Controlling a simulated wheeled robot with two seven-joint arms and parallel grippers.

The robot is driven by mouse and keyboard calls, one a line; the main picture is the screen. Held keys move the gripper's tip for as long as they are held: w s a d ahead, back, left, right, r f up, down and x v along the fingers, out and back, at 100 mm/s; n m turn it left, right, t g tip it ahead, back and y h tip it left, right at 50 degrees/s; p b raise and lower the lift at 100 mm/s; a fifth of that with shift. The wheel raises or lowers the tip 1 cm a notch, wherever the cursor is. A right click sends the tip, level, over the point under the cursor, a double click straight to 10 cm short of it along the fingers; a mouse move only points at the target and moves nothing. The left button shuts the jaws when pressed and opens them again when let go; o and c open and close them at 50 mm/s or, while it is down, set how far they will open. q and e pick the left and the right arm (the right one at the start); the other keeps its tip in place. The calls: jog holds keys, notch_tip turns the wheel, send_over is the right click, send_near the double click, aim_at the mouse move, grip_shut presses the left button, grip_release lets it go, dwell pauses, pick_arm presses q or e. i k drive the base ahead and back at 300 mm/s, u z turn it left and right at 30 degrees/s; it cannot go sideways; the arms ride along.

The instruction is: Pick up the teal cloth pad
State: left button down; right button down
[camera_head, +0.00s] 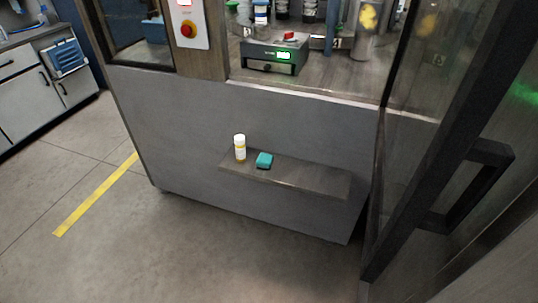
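The teal cloth pad (264,160) is a small teal block lying on a narrow dark shelf (310,178) on the front of the grey machine. A white-capped bottle with a yellowish lower part (240,149) stands upright just left of the pad, with a small gap between them. Neither of my grippers shows in the head view, and nothing covers the pad.
Above the shelf is the machine's work deck with a scale-like device (274,56) and several containers. A red stop button (187,30) is at upper left. A dark-framed door with a handle (470,187) stands at right. The floor in front is clear.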

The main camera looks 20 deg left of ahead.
aim_at(265, 160)
jog(key=k, duration=0.5)
jog(key=u, duration=1.2)
jog(key=i, duration=1.75)
jog(key=z, duration=2.25)
